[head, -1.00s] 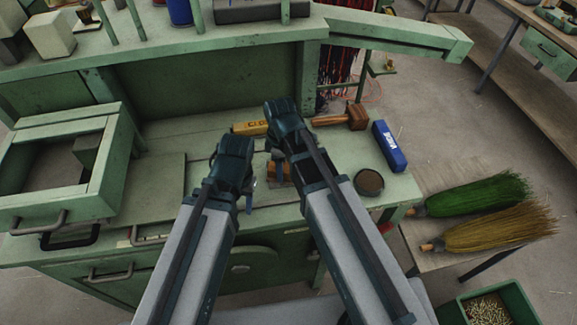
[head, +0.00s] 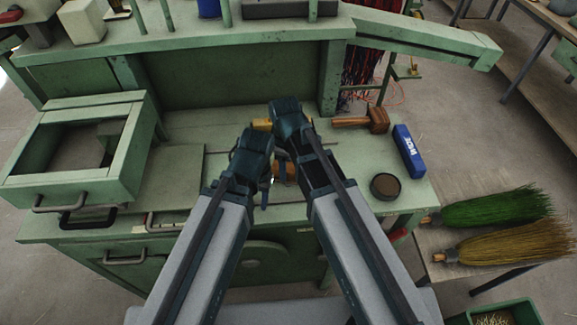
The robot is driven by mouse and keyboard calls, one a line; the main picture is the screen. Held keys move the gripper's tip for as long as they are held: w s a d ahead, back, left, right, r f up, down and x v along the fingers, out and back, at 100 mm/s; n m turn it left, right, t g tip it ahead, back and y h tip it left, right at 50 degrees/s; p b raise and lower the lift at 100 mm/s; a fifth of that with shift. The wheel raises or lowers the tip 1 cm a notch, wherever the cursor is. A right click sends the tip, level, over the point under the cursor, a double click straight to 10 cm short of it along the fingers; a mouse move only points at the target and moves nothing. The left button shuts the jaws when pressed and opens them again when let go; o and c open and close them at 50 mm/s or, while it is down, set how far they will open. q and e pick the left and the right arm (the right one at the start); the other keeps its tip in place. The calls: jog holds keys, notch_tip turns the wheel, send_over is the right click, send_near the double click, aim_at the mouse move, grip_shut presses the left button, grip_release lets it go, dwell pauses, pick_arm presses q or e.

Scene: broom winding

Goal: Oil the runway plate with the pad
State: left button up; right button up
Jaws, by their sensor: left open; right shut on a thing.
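My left gripper (head: 266,194) is the lower one, open and pointing down over the middle of the bench. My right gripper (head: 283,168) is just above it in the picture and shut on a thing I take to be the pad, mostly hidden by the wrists. A brown wooden piece (head: 286,173) shows between the two arms; I cannot tell whether it is held or fixed on the bench. A dark round tin (head: 385,187) stands on the bench's right side. I cannot clearly make out the runway plate; my arms cover the middle of the bench.
A wooden mallet (head: 377,120) and a blue box (head: 409,151) lie to the right. A yellow block (head: 262,125) is partly behind my wrists. A green open-topped frame (head: 128,155) stands at left. Green (head: 495,208) and straw (head: 515,240) brooms lie on a side table.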

pick_arm(q)
jog(key=shift+r, duration=0.1)
notch_tip(320, 180, up, 6)
jog(key=p, duration=0.6)
pick_arm(e)
notch_tip(320, 180, up, 6)
notch_tip(320, 180, up, 3)
jog(key=p, duration=0.3)
pick_arm(q)
notch_tip(320, 180, up, 3)
jog(key=shift+f, duration=0.1)
dwell(0.4)
